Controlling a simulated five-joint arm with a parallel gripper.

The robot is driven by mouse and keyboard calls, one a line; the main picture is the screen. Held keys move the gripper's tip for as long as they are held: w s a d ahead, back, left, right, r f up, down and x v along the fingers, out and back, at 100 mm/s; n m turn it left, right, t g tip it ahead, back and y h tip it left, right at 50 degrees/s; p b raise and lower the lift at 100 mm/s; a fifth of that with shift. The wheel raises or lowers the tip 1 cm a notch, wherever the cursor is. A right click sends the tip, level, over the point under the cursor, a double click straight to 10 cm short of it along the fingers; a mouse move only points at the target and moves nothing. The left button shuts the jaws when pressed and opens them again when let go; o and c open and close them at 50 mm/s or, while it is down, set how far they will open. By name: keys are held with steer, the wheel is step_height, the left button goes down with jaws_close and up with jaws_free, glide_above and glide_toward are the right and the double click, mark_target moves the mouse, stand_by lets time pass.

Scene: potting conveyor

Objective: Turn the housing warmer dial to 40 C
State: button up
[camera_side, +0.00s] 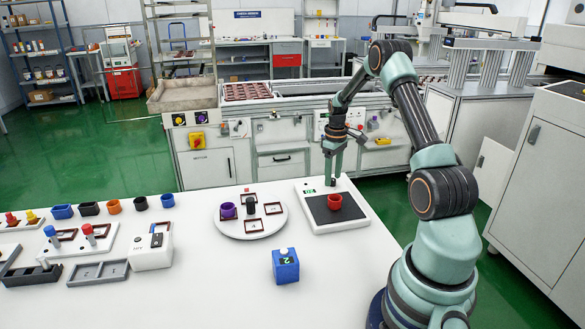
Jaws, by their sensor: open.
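A flat white device (353,218) with a black pad lies on the right of the white table and looks like the housing warmer. A small green display (309,190) is at its back left, too small to read. A red cup-shaped housing (334,201) stands on the pad. My gripper (333,181) points down at the device's back edge, just behind the red housing. It is open, and I see no object held in it. I cannot make out the dial; the fingers may cover it. Whether they touch the device is unclear.
A round white plate (250,231) with a purple cup (228,211) and small frames stands left of the device. A blue box (286,266) with a white knob stands in front. Several coloured cups and trays fill the left. The table's front middle is clear.

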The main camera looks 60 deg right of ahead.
steer(key=shift+f, duration=0.4)
jaws_close()
